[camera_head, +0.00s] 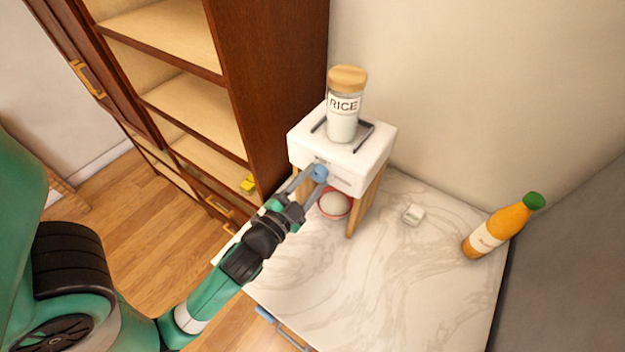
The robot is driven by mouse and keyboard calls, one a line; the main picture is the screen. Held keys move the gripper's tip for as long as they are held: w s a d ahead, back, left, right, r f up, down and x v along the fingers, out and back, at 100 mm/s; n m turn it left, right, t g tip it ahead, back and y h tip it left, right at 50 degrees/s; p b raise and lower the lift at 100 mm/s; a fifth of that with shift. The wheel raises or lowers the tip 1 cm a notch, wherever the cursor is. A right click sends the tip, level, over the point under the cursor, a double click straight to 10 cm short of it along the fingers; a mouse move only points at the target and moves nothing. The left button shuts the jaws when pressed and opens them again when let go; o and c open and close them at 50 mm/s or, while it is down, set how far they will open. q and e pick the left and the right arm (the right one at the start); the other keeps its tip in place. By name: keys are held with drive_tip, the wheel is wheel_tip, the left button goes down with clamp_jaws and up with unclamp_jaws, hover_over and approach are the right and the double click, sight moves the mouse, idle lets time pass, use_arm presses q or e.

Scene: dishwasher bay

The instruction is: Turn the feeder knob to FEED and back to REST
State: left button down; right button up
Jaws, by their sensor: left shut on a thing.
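The feeder (374,163) is a white box on wooden legs at the back of the marble counter. Its blue knob (320,171) is on the front face. My left gripper (310,178) reaches in from the lower left and is shut on the knob, with its fingers at either side. Small lettering on the front face beside the knob is too small to read, so the knob's setting cannot be told. A red-rimmed bowl (335,204) with pale contents stands under the feeder, partly hidden by the gripper and a leg. My right gripper is not in view.
A jar marked RICE (344,118) stands on top of the feeder between dark rails. A brown wooden cabinet (270,80) stands close at left.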

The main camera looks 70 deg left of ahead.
use_arm(q)
drive_tip(key=shift+c, duration=1.8)
unclamp_jaws()
drive_tip(key=v, duration=1.1)
drive_tip(key=shift+s+d, duration=0.15)
drive_tip(key=shift+s, duration=0.1)
drive_tip(key=shift+r, duration=0.15)
